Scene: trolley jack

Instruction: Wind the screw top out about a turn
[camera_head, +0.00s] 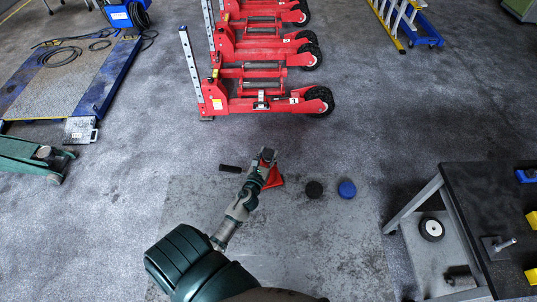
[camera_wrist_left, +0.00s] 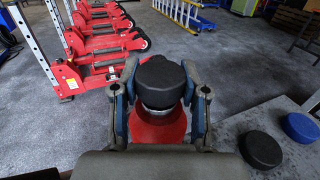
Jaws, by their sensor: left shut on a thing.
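A red jack body (camera_wrist_left: 158,132) with a wide flared base stands on the floor; in the head view its red part (camera_head: 274,179) shows beside my left gripper (camera_head: 266,158). On it sits a round black screw top (camera_wrist_left: 161,82), with a grey metal collar beneath it. In the left wrist view, my left gripper (camera_wrist_left: 160,72) has one finger on each side of the black top and is shut on it. The fingers hide the sides of the top. My right gripper is in neither view.
A black pad (camera_head: 314,189) and a blue pad (camera_head: 347,189) lie to the right on the floor. A short black bar (camera_head: 231,169) lies to the left. Red wheeled lifting units (camera_head: 262,104) stand beyond. A dark-topped table (camera_head: 490,215) stands at right.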

